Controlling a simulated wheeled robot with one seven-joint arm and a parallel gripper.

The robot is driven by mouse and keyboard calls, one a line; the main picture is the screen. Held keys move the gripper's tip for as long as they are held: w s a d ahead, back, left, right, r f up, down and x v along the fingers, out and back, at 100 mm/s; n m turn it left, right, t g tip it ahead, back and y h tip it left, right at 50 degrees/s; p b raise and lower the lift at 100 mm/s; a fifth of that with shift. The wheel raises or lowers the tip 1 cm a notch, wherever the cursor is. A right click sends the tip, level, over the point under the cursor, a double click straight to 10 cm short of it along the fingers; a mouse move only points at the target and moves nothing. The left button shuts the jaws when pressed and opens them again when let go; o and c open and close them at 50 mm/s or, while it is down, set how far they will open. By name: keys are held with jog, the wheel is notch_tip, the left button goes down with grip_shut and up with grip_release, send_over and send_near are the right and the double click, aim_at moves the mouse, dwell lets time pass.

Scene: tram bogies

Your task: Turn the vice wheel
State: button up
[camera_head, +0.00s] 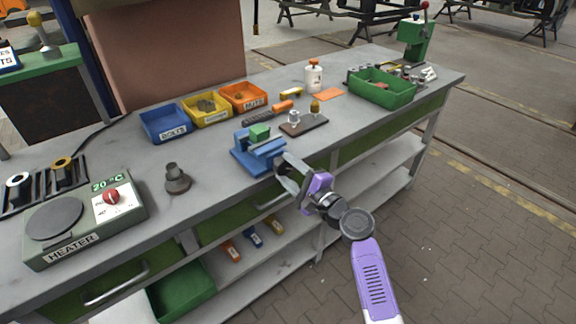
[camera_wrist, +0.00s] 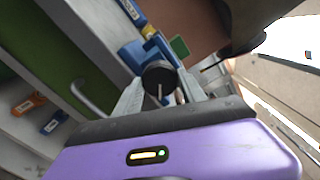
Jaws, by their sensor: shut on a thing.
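The blue vice (camera_head: 256,153) stands at the front edge of the workbench in the head view, with a green block (camera_head: 260,132) at its jaws. My gripper (camera_head: 284,167) is at the front of the vice, where it mostly hides the wheel. In the wrist view the dark round vice wheel (camera_wrist: 159,76) sits between the two grey fingers of my gripper (camera_wrist: 160,92), which are shut on it. Part of the blue vice (camera_wrist: 133,55) and the green block (camera_wrist: 179,47) show behind the wheel.
Blue, yellow and orange bins stand behind the vice. A heater (camera_head: 82,220) and a dark stepped part (camera_head: 176,178) are to the left. A dark board (camera_head: 303,125) and a green crate (camera_head: 381,90) are to the right. Below are drawers and a shelf.

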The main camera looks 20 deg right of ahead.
jog(key=m+p, duration=0.2)
jog(key=m, duration=0.2)
jog(key=shift+f+m, duration=0.1)
jog(key=shift+m, duration=0.3)
dwell(0.4)
jog(key=o, duration=1.4)
jog(key=shift+v, duration=3.9)
